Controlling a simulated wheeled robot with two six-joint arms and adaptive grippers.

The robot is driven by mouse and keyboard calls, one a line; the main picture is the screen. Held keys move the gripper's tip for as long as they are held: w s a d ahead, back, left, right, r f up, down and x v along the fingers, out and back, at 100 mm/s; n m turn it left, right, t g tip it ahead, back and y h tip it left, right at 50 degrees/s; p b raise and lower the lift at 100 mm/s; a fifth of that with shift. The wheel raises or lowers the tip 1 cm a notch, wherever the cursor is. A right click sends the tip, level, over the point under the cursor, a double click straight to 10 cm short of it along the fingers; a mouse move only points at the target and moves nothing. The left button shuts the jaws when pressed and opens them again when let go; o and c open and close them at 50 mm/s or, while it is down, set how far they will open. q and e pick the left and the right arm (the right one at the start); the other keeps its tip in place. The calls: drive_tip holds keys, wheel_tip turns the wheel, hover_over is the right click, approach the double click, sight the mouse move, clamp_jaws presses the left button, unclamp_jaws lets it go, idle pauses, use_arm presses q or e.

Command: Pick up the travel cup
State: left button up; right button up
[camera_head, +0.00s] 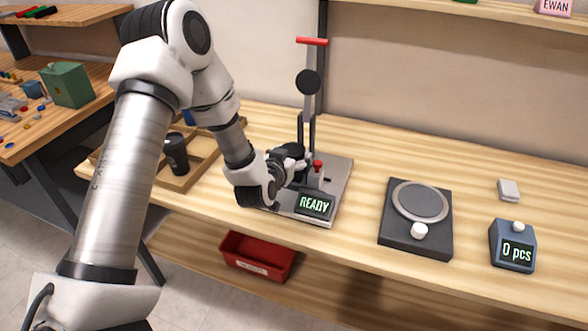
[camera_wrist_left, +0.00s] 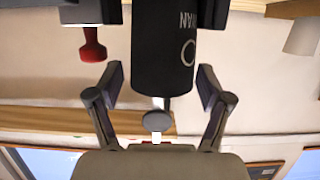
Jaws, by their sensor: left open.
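A black travel cup (camera_wrist_left: 163,50) with pale lettering fills the upper middle of the left wrist view. My left gripper (camera_wrist_left: 160,88) is open, with one finger on each side of the cup's near end and gaps visible. The gripper and wrist partly hide the marker's work area there. Another black cup (camera_head: 177,153) stands in the wooden tray (camera_head: 180,184) behind my left arm. My right gripper is not in view.
A dark plate with a round disc (camera_head: 415,240) and a blue counter reading 0 pcs (camera_head: 513,247) stand to the right. A small white block (camera_head: 508,190) lies behind the counter. A red bin (camera_head: 257,257) is below the table's front edge. The marker's column rises behind the gripper.

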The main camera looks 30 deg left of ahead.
use_arm(q)
drive_tip(key=shift+x, duration=1)
drive_tip(key=shift+s+a, duration=0.1)
drive_tip(key=shift+s, duration=0.15)
drive_tip(key=c, duration=0.5)
drive_tip(key=shift+c, duration=0.2)
drive_tip(key=shift+r, duration=0.1)
